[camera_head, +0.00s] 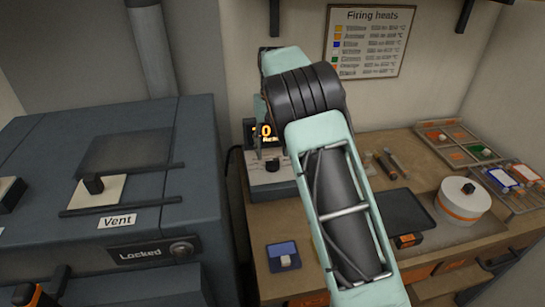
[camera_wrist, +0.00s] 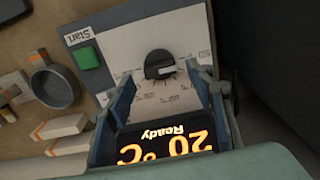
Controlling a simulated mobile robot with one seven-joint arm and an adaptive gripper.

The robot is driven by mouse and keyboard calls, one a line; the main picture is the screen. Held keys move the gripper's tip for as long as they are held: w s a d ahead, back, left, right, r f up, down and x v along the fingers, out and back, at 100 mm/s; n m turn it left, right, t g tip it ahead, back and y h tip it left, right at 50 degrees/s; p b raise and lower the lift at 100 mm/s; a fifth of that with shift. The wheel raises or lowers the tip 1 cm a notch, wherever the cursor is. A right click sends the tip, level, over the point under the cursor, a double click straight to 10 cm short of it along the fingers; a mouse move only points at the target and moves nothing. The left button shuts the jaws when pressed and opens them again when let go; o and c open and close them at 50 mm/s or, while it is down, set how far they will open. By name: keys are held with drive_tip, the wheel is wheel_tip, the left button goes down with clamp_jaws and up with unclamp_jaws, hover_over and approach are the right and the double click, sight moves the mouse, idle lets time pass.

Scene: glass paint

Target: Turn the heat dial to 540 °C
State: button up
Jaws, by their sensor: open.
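The heat dial is a round black knob (camera_wrist: 158,65) with a pale pointer bar, on the white face of a control box. Small scale marks around it are too blurred to read. In the head view the dial (camera_head: 272,166) shows on the box's front, below the display. My gripper (camera_wrist: 163,82) is open and empty, its two fingers reaching toward the dial, one to each side in the wrist view. I cannot tell whether they touch it. The display (camera_wrist: 165,143) glows orange and reads 20 °C and Ready, upside down in the wrist view. My arm covers part of it in the head view.
A green Start button (camera_wrist: 89,58) sits beside the dial. A grey cup (camera_wrist: 55,87) and pale blocks (camera_wrist: 62,126) lie near the box. A kiln (camera_head: 120,190) labelled Vent and Locked stands left. A white turntable (camera_head: 464,203) and trays (camera_head: 460,142) are at right.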

sight(272, 159)
drive_tip(key=shift+f, duration=1.55)
drive_tip(key=shift+c, duration=0.2)
drive_tip(key=c, duration=1.1)
drive_tip(key=shift+r+m+p, duration=0.1)
drive_tip(key=shift+m+p, duration=0.45)
drive_tip(key=shift+m, duration=0.55)
drive_tip(key=shift+m+p, duration=0.45)
drive_tip(key=shift+m, duration=1.25)
